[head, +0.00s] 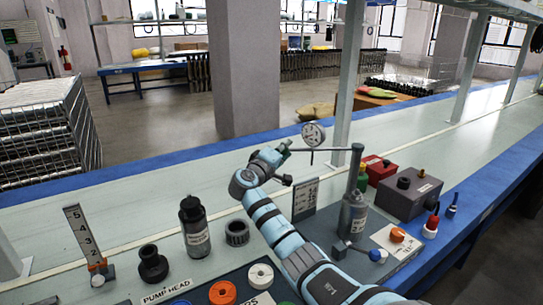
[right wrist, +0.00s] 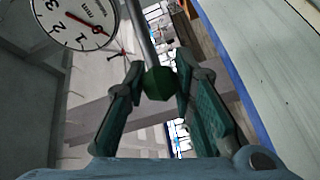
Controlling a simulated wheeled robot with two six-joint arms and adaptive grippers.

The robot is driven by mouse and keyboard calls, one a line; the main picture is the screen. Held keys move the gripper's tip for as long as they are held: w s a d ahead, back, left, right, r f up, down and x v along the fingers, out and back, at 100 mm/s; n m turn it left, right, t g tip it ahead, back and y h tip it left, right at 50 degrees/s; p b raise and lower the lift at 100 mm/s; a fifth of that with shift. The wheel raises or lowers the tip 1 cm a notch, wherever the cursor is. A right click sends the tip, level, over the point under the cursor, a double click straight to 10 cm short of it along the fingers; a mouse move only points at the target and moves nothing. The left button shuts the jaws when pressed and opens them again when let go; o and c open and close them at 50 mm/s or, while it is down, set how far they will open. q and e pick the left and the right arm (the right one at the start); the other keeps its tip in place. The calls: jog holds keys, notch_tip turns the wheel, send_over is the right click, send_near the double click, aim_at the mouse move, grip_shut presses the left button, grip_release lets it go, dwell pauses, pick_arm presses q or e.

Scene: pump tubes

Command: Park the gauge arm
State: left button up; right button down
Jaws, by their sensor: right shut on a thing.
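The gauge arm (head: 335,149) is a thin grey rod reaching left from the top of an upright post (head: 355,190). A round white dial gauge (head: 313,134) is on the rod; it also shows at the upper left of the right wrist view (right wrist: 75,20). A dark green knob (right wrist: 158,83) sits at the rod's end. My right gripper (head: 284,152) is at that end, with its fingers on either side of the knob and shut on it. In the head view the fingers mostly hide the knob. My left gripper is not in view.
A black bottle (head: 194,228), a black fitting (head: 152,264) and a numbered scale (head: 82,235) stand left of my arm. A grey box (head: 404,193) and a red box (head: 379,170) stand right of the post. The bench behind my gripper is clear.

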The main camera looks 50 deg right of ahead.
jog(key=shift+d+r, duration=0.1)
jog(key=shift+r, duration=0.15)
jog(key=c, duration=1.7)
grip_release()
jog(key=o, duration=0.4)
jog(key=shift+w+d+f, duration=0.1)
jog(key=shift+d+f, duration=0.05)
jog(key=shift+f, duration=0.1)
jog(key=shift+a, duration=0.2)
jog(key=a, duration=0.4)
jog(key=s+a, duration=0.1)
jog(key=a, duration=0.2)
jog(key=s+a, duration=0.1)
jog(key=a, duration=0.3)
jog(key=shift+s+a, duration=0.1)
jog(key=shift+a, duration=0.2)
jog(key=shift+r, duration=0.1)
